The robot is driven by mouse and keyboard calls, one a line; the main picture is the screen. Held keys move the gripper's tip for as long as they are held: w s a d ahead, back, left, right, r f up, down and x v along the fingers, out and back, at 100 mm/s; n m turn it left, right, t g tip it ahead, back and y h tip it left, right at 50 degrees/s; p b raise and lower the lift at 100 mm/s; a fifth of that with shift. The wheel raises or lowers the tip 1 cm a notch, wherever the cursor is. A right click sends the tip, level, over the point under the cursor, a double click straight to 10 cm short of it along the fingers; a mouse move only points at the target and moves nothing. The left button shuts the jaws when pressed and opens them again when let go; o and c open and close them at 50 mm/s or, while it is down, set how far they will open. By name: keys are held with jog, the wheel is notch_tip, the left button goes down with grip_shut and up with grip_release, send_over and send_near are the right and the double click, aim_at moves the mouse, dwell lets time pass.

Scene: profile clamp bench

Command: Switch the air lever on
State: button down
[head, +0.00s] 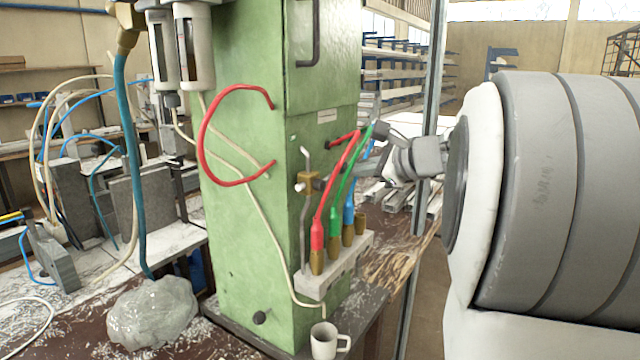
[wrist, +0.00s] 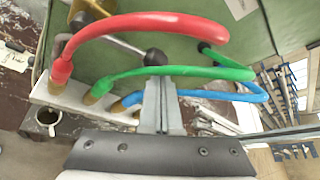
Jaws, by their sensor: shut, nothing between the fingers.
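The air lever shows in the wrist view as a thin metal rod with a black ball knob (wrist: 155,57), running from a brass valve at the upper left. In the head view the brass valve (head: 308,182) sits on a grey pipe on the front of the green cabinet (head: 245,215); the knob is largely hidden behind hoses. My gripper (wrist: 161,82) is shut and empty, with its fingertips close to the knob; I cannot tell whether they touch it. In the head view my gripper (head: 368,168) is at the right of the valve, partly behind the hoses.
Red (head: 336,185), green (head: 350,170) and blue (head: 349,210) hoses rise from brass fittings on a pale manifold block (head: 335,268), close around my fingers. A white mug (head: 325,341) stands below. A grey upright post (head: 425,90) stands beyond my wrist.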

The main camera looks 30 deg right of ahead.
jog(key=s+a+r+n+t+h+b, duration=0.2)
jog(key=s+a+r+n+t+b, duration=0.2)
jog(key=b, duration=1.5)
jog(key=shift+a+r+n+t, duration=0.4)
jog(key=shift+a+r+n, duration=0.95)
jog(key=shift+r+n, duration=0.65)
jog(key=shift+f, duration=0.1)
